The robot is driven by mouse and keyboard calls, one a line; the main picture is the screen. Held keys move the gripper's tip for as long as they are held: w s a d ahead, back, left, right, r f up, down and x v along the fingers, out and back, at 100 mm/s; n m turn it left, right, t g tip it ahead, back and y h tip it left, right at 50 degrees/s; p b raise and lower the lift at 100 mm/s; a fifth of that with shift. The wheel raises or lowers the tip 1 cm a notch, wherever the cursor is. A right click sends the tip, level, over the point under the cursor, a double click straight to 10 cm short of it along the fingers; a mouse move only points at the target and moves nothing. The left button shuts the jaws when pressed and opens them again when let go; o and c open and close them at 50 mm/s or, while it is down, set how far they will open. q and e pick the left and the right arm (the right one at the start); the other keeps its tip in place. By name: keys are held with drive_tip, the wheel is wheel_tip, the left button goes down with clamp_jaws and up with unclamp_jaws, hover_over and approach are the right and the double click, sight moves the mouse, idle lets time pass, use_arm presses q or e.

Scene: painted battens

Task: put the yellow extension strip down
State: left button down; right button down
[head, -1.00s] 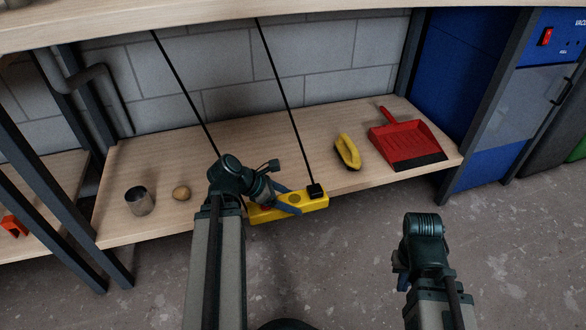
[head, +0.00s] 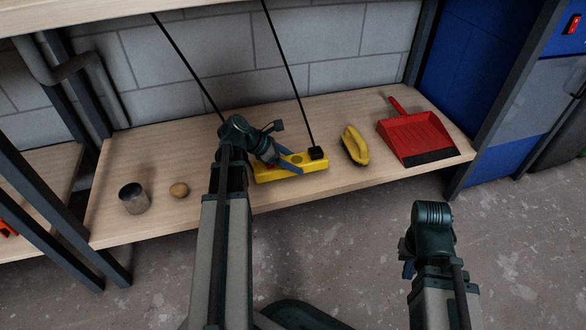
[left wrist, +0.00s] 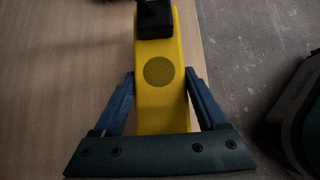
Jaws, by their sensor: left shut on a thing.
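The yellow extension strip (head: 312,165) is at the front edge of the lower wooden shelf (head: 235,214), with a black plug (head: 317,153) at its right end. Black cords run up from it. My left gripper (head: 290,164) is shut on the strip. In the left wrist view the blue fingers (left wrist: 160,95) grip both sides of the yellow strip (left wrist: 154,110), over or on the shelf board. I cannot tell whether its underside touches the wood. My right gripper (head: 408,262) is low on the right, in front of the shelf, its fingers mostly hidden by its wrist.
On the shelf are a metal cup (head: 134,198) and a round tan thing (head: 179,190) at left, and a yellow brush (head: 354,146) and a red dustpan (head: 415,136) at right. Dark posts stand at both ends.

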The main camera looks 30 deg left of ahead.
sight(265, 166)
use_arm(q)
drive_tip(key=shift+f+b, duration=1.75)
drive_tip(key=shift+f, duration=0.1)
drive_tip(key=shift+r, duration=0.15)
unclamp_jaws()
drive_tip(key=p+v, duration=0.8)
drive_tip(key=v, duration=0.3)
drive_tip(key=shift+w+d+r, duration=0.1)
drive_tip(key=shift+d, duration=0.05)
drive_tip(key=shift+s+a+r+p, duration=0.3)
drive_tip(key=shift+s+a+p, duration=0.05)
drive_tip(key=shift+p, duration=0.05)
